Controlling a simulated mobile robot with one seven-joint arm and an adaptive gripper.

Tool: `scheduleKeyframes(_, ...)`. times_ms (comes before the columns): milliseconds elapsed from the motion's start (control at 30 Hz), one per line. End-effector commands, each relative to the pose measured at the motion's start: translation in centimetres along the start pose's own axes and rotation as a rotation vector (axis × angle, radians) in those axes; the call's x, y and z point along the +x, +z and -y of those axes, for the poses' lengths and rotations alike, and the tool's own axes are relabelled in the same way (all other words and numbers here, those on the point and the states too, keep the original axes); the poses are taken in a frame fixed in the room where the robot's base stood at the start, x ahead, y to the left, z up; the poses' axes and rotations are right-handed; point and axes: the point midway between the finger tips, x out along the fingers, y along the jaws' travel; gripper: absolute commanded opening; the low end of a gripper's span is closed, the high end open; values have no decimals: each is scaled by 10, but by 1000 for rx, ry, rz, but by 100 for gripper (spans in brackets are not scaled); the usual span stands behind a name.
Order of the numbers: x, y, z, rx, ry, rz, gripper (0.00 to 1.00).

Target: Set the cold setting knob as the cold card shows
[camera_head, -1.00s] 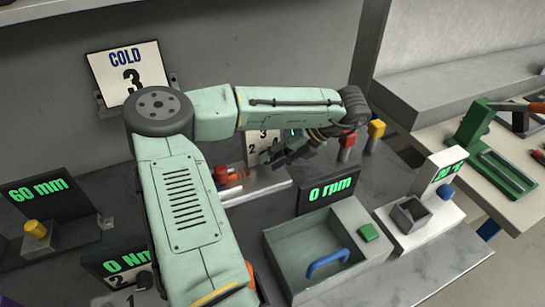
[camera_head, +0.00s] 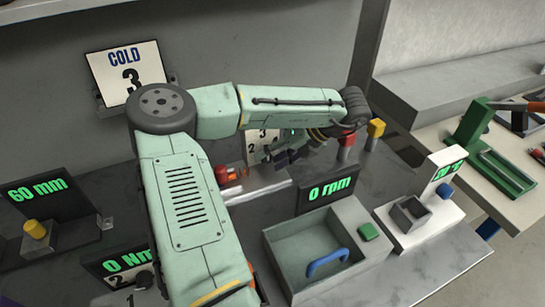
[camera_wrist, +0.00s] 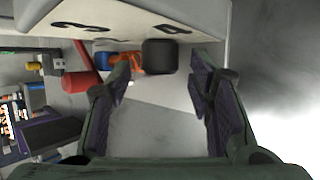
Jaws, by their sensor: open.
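The cold card (camera_head: 125,72) on the back wall reads "COLD" with a large 3. A white numbered dial panel (camera_head: 262,143) stands behind my forearm, with a 2 and a 3 legible on it. In the wrist view the panel (camera_wrist: 125,17) spans the top, with numerals seen sideways. A dark, blocky knob (camera_wrist: 159,57) sticks out from it, just beyond and between my fingertips. My gripper (camera_wrist: 160,80) is open, its fingers apart and not visibly touching the knob. In the head view my gripper (camera_head: 292,156) is beside the panel, and the knob is hidden.
Red and yellow knobs on posts (camera_head: 346,140) stand just right of my gripper. A "0 rpm" display (camera_head: 328,191) and a grey tray with a blue handle (camera_head: 290,260) are in front. A red-orange part (camera_head: 228,174) lies by my forearm.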

Motion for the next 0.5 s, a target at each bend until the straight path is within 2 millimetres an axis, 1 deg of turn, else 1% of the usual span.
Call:
scheduleKeyframes(167,-2,0,0,0,0,1,48)
scheduleKeyframes(267,-12,1,0,0,0,4,48)
scheduleKeyframes(367,-29,2,0,-1,0,6,48)
scheduleKeyframes(500,-60,1,0,-1,0,7,48)
